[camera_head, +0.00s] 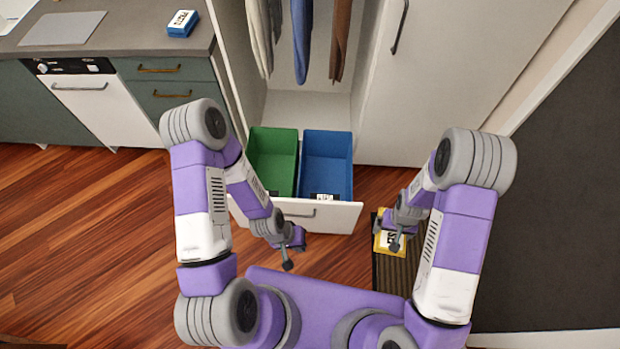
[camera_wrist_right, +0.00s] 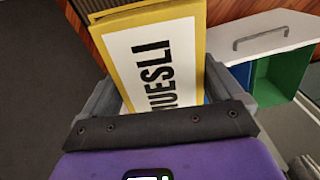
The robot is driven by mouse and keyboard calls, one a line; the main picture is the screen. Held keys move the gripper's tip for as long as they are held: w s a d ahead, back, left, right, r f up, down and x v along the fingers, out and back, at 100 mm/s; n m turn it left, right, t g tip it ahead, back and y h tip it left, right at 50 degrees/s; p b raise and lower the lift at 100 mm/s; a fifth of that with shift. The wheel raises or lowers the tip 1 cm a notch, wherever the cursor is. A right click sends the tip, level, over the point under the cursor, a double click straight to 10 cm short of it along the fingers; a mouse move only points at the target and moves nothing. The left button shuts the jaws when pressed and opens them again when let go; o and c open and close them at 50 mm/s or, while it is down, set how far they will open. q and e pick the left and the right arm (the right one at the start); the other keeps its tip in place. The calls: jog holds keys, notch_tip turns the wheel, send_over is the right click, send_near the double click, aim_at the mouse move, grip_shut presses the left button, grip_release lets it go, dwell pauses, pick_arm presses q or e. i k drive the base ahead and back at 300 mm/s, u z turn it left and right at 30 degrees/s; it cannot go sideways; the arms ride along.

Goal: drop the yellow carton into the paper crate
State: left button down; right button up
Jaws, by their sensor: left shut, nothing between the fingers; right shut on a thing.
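The yellow carton (camera_head: 384,243) has a white face lettered MUESLI, clear in the right wrist view (camera_wrist_right: 152,60). My right gripper (camera_head: 396,238) is shut on it, with a finger at either side of the carton. The carton is at or just above a dark ribbed surface; I cannot tell if they touch. A pulled-out drawer holds a blue crate (camera_head: 326,160) and a green crate (camera_head: 274,160), each with a small label too small to read surely. My left gripper (camera_head: 290,258) is shut and empty, in front of the drawer.
The white drawer front (camera_head: 335,217) stands out from the wardrobe, with clothes hanging above the crates. The dark ribbed stand (camera_head: 390,275) is at the right. A counter (camera_head: 130,40) with a blue box (camera_head: 182,23) is at the far left. The wooden floor at left is clear.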

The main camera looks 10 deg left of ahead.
aim_at(324, 187)
jog(key=u, duration=0.75)
jog(key=i, duration=1)
